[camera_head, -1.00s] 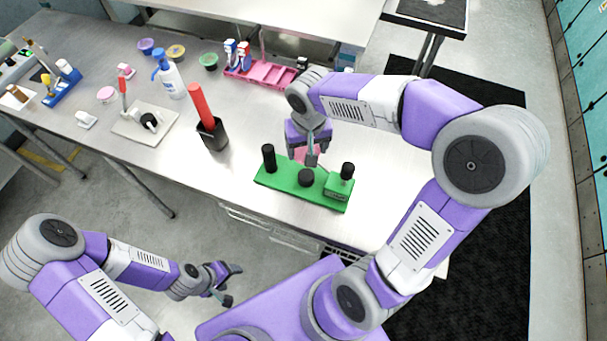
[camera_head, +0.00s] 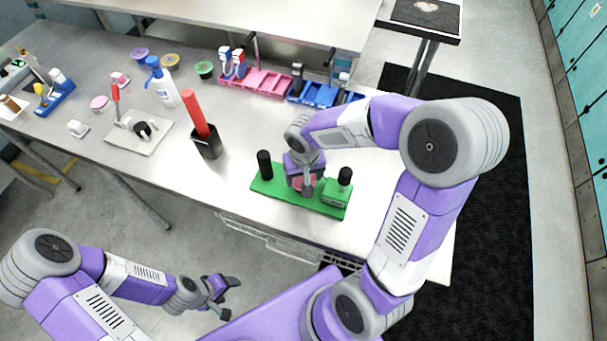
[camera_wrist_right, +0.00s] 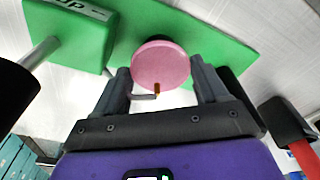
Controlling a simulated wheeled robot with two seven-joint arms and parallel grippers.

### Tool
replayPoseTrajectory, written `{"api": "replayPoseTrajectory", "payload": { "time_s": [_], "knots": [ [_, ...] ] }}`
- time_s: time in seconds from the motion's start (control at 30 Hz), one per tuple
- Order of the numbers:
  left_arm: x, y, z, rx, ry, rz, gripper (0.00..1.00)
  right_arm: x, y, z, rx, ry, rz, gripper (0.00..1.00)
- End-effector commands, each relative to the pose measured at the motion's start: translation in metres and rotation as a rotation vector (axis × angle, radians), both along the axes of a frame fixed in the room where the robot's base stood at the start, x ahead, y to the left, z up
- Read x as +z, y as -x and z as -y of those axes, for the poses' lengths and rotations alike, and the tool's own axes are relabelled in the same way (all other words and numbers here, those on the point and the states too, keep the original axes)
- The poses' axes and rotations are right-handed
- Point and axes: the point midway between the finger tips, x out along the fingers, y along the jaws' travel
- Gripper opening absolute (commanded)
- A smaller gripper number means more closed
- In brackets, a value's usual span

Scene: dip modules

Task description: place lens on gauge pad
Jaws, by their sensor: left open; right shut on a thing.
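The lens, a pink disc (camera_wrist_right: 160,62), is held between the fingers of my right gripper (camera_head: 307,190), and its edge also shows in the head view (camera_head: 299,183). The green gauge base (camera_head: 268,192) lies on the bench directly under my right gripper. It bears a black-topped post (camera_head: 264,162) at its left and a raised green block (camera_head: 337,196) with a black knob (camera_head: 345,176) at its right. The dark round pad between them is mostly hidden by my gripper and the lens; I cannot tell whether they touch. My left gripper (camera_head: 230,298) is open and empty, away from the bench.
A black cup (camera_head: 207,147) with a red stick (camera_head: 195,112) stands left of the gauge. A white board (camera_head: 150,142), a spray bottle (camera_head: 164,88) and a pink tray (camera_head: 258,80) are further left and back.

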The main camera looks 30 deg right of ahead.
Motion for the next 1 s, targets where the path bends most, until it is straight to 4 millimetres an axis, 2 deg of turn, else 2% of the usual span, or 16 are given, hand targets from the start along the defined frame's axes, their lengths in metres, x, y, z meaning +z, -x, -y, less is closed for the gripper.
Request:
{"api": "replayPoseTrajectory", "payload": {
  "time_s": [0.13,0.17,0.3,0.33,0.7,0.77,1.0],
  "knots": [
    [-0.005,0.0,0.0,0.0,0.0,0.0,0.65,-0.004,0.0,0.0,0.001,0.0,0.001,0.44],
    [-0.005,0.0,0.0,0.0,0.0,0.0,0.65,-0.004,0.0,0.0,0.001,0.0,0.0,0.74],
    [-0.003,0.0,0.0,0.0,0.0,0.0,0.65,-0.003,0.0,0.0,0.001,0.0,0.0,0.96],
    [-0.003,0.0,0.0,0.0,0.0,0.0,0.65,-0.003,0.0,0.0,0.001,0.0,0.0,0.98],
    [0.002,0.0,0.0,0.0,0.0,0.0,0.65,0.002,0.0,0.0,0.001,0.0,0.0,0.98],
    [0.003,0.0,0.0,0.0,0.0,0.0,0.65,0.01,0.0,0.0,0.0,0.001,0.004,0.98],
    [0.015,0.0,0.0,0.0,0.0,0.0,0.65,0.062,0.006,-0.002,0.0,0.001,0.007,0.98]
  ]
}}
